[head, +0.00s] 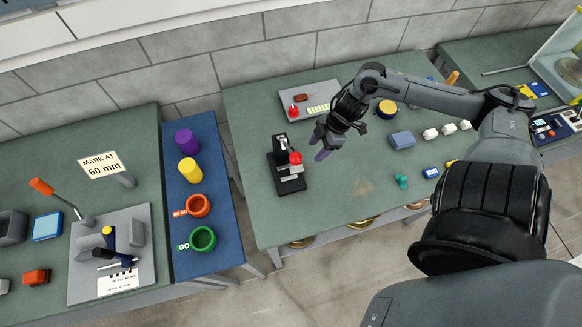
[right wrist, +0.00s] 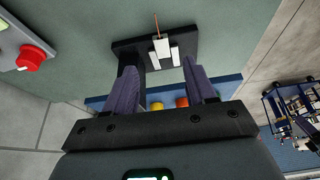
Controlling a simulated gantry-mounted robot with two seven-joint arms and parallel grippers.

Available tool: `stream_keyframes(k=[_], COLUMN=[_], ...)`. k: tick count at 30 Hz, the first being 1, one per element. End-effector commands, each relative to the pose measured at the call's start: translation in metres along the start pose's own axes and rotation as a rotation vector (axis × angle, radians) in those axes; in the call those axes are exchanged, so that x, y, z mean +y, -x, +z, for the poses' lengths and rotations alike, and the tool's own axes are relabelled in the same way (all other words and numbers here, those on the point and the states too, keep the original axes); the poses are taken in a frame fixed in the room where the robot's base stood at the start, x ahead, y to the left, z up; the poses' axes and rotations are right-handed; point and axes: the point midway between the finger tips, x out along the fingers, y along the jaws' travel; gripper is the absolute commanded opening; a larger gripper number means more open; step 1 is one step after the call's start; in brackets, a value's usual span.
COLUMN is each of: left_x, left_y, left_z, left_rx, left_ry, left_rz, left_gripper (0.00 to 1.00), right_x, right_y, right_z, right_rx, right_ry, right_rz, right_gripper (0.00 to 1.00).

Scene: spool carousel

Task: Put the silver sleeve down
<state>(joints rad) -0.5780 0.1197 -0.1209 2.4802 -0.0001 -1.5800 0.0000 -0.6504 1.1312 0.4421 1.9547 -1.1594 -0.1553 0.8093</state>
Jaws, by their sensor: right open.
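My right gripper (head: 322,148) is open and empty, just to the right of a small black stand (head: 280,160) with a red knob (head: 295,158). In the right wrist view its two purple-grey fingers (right wrist: 162,82) are spread apart, with nothing between them. Pale silvery pieces (head: 290,178) sit low on the stand; they also show in the right wrist view as pale upright blocks (right wrist: 162,48) on the black base (right wrist: 127,46). I cannot tell whether one is the silver sleeve. My left gripper is not in view.
A grey tray (head: 327,90) with a red button lies behind the stand. A blue-grey block (head: 402,139), white pieces and a teal piece (head: 402,181) lie to the right. A blue shelf (head: 222,170) holds coloured cylinders and rings. The table's front middle is mostly clear.

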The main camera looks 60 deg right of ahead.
Motion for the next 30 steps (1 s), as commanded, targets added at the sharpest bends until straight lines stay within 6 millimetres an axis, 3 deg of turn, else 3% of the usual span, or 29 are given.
stream_keyframes(k=[9,20,30], left_x=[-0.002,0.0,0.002], left_y=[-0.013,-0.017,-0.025], left_z=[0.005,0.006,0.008], left_rx=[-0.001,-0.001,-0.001], left_ry=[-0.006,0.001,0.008], left_rz=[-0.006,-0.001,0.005], left_gripper=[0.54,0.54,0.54], right_x=[0.0,0.0,0.0], right_y=[-0.04,-0.058,-0.094], right_z=[0.0,-0.001,-0.005], right_rx=[0.002,0.001,0.002], right_ry=[-0.001,-0.001,-0.003], right_rz=[0.001,0.0,0.001], right_gripper=[0.55,0.55,0.55])
